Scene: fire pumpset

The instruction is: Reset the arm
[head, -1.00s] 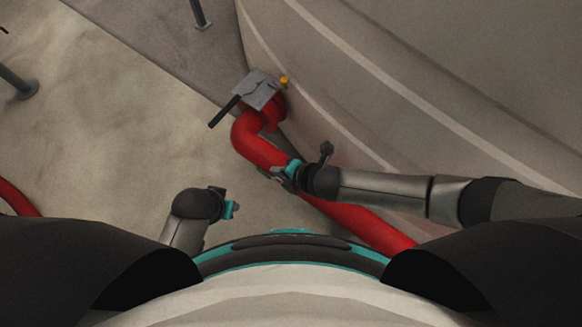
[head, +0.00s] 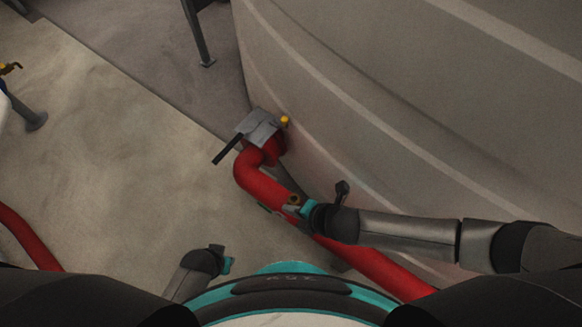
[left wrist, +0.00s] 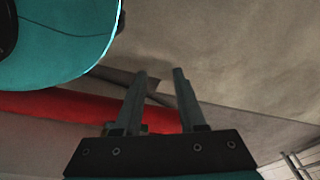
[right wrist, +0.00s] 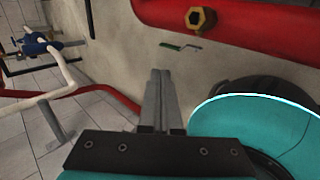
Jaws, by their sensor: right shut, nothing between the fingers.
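My right arm comes in from the right in the head view. Its gripper (head: 290,207) overlaps the red pipe in the picture. In the right wrist view the fingers (right wrist: 160,75) are together with nothing between them, and the pipe lies apart from them at upper right. My left gripper (head: 228,263) is low in the head view, left of the pipe, over bare floor. In the left wrist view its fingers (left wrist: 160,80) stand apart with nothing between them.
The red pipe (head: 262,185) runs along a large pale tank (head: 400,120) to a grey box-shaped fitting (head: 258,128) with a black handle (head: 228,149). A brass fitting (right wrist: 200,19) sits on the pipe. Another red pipe (head: 28,238) is at far left. Open floor (head: 120,150) lies left.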

